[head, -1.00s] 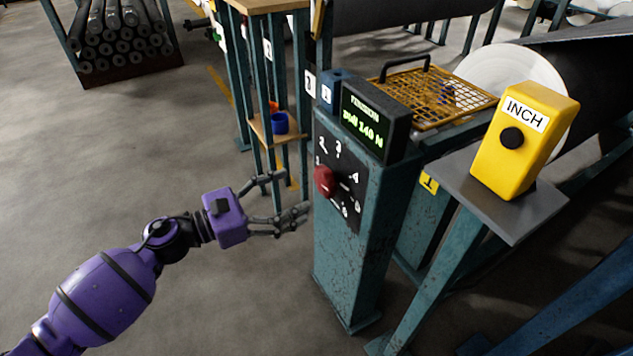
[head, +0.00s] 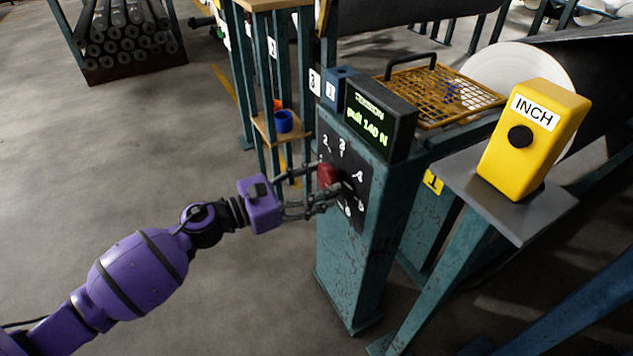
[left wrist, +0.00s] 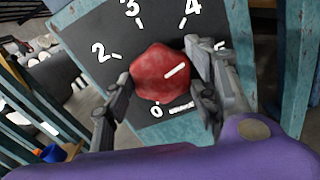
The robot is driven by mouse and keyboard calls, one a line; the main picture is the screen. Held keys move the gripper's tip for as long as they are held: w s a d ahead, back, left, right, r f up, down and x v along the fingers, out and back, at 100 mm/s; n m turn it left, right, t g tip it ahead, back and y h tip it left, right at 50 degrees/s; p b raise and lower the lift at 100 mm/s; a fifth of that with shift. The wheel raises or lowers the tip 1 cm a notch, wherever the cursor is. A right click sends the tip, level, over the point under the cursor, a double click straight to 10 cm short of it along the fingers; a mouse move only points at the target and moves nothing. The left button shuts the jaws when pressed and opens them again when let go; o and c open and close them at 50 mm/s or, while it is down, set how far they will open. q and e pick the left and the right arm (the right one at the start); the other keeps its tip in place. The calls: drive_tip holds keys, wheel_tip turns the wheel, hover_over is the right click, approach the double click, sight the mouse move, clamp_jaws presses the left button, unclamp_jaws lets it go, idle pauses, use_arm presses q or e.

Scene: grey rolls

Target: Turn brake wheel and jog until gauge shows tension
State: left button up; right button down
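The brake wheel is a red knob (head: 327,175) on a black dial plate with white numbers, on the front of a teal post. In the left wrist view the knob (left wrist: 158,75) has a white line pointing up and right. My left gripper (head: 326,180) is at the knob, one finger on each side, close against it; firm contact is not clear. The tension gauge (head: 382,120) on top of the post shows green text reading about "pull 140 N". The yellow INCH box (head: 532,140) with a black button (head: 520,136) stands right of the post. My right gripper is out of view.
A grey stand plate (head: 500,205) carries the INCH box. A yellow mesh guard (head: 440,95) and a large roll (head: 515,75) lie behind. A shelf with a blue cup (head: 283,121) stands left of the post.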

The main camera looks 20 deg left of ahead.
use_arm(q)
drive_tip(key=shift+c, duration=1)
drive_tip(key=shift+a+r+n, duration=0.1)
drive_tip(key=shift+n, duration=0.3)
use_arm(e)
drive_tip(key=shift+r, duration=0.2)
use_arm(q)
drive_tip(key=n+p, duration=0.1)
drive_tip(key=n, duration=0.1)
drive_tip(key=shift+w+n+p, duration=0.1)
drive_tip(key=shift+n+p, duration=0.3)
drive_tip(key=n+p, duration=0.2)
drive_tip(key=n, duration=0.3)
drive_tip(key=shift+a+p, duration=0.1)
drive_tip(key=shift+p, duration=0.25)
drive_tip(key=n+p, duration=0.2)
drive_tip(key=n, duration=0.3)
drive_tip(key=shift+f+n+p, duration=0.25)
drive_tip(key=shift+n+p, duration=0.35)
drive_tip(key=shift+n, duration=0.7)
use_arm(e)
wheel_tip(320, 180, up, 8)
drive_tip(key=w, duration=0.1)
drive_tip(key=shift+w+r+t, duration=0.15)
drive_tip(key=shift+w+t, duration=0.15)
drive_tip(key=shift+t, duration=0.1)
use_arm(q)
drive_tip(key=shift+f, duration=0.1)
